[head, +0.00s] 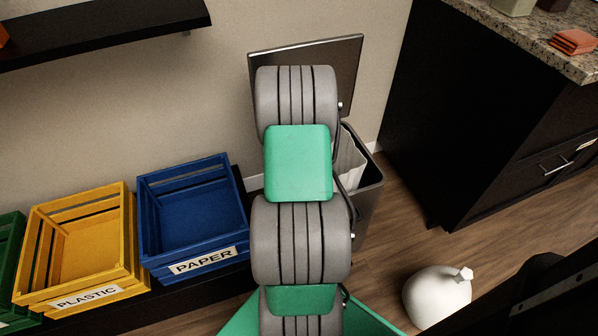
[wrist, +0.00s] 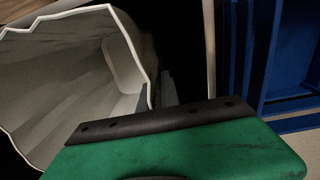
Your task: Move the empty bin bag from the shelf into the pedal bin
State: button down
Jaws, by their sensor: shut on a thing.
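The pedal bin (head: 368,195) stands against the wall with its lid (head: 352,55) raised. My arm covers much of it. The white bin bag (head: 350,165) shows inside the bin's mouth at the right of my arm. In the wrist view the bag (wrist: 65,90) hangs wide open and empty at the left, with a jagged pale rim. My gripper (wrist: 160,92) is shut on the bag at the rim's right edge. The gripper is hidden behind my arm in the head view. How deep the bag sits in the bin cannot be told.
A blue PAPER crate (head: 190,262), a yellow PLASTIC crate (head: 85,297) and a green crate (head: 8,262) stand at the left. A tied white bag (head: 437,295) lies on the floor at the right. A dark counter (head: 490,130) stands right of the bin; a dark shelf (head: 110,28) hangs upper left.

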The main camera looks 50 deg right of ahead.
jog(key=shift+f, duration=0.45)
jog(key=c, duration=1.5)
grip_release()
jog(key=shift+o, duration=0.2)
jog(key=o, duration=0.8)
jog(key=shift+c, duration=0.2)
jog(key=shift+r, duration=0.1)
